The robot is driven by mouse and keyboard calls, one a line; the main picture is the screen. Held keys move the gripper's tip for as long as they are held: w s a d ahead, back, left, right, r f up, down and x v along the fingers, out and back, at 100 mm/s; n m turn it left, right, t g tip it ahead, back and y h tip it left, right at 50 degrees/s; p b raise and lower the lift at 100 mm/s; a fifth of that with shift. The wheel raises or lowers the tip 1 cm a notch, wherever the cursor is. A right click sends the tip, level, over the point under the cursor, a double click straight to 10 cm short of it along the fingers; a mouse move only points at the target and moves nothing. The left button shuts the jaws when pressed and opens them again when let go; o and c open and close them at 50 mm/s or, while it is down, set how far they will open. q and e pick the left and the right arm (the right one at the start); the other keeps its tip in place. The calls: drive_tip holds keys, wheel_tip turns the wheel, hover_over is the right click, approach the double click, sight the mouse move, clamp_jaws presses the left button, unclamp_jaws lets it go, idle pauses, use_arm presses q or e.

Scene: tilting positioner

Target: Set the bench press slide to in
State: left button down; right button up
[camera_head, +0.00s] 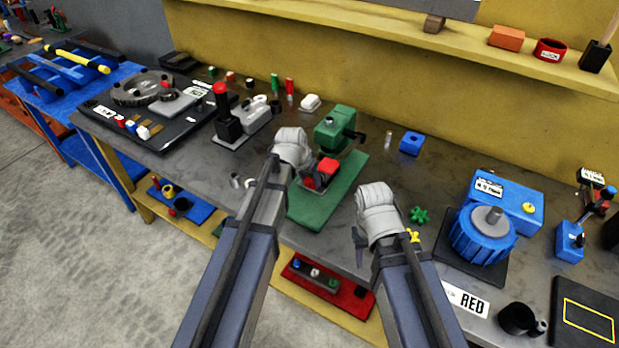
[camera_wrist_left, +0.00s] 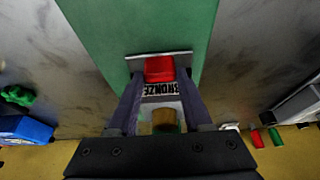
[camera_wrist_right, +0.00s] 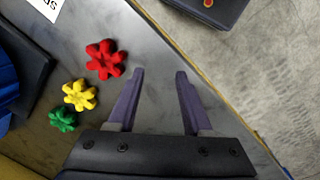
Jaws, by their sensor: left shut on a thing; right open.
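The green bench press (camera_head: 335,128) stands on a long green base (camera_head: 310,208) on the grey bench. Its slide carries a red block (camera_head: 326,168) and a grey plate, in front of the press head. In the left wrist view the red block (camera_wrist_left: 159,69) and a label reading BRONZE (camera_wrist_left: 161,89) lie between my left fingers. My left gripper (camera_wrist_left: 160,80) is shut on the slide, over the green base. My right gripper (camera_wrist_right: 159,74) is open and empty above the bench, right of the press. Its fingertips are mostly hidden in the head view.
Red (camera_wrist_right: 105,59), yellow (camera_wrist_right: 80,95) and green (camera_wrist_right: 63,120) star knobs lie beside my right gripper. A blue machine (camera_head: 482,235) stands to the right, a blue block (camera_head: 410,143) behind. A grey-and-black lever device (camera_head: 240,118) stands left of the press.

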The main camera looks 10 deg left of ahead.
idle(0.6)
use_arm(q)
drive_tip(key=w, duration=0.1)
drive_tip(key=w+d, duration=0.1)
drive_tip(key=w, duration=0.2)
drive_tip(key=shift+w+d, duration=0.2)
drive_tip(key=shift+d, duration=0.1)
drive_tip(key=shift+c, duration=1.6)
unclamp_jaws()
drive_tip(key=shift+s+r, duration=0.1)
drive_tip(key=shift+r, duration=0.05)
use_arm(e)
drive_tip(key=shift+r, duration=0.15)
use_arm(q)
drive_tip(key=p+v, duration=0.7)
drive_tip(key=shift+r, duration=0.3)
use_arm(e)
wheel_tip(320, 180, up, 7)
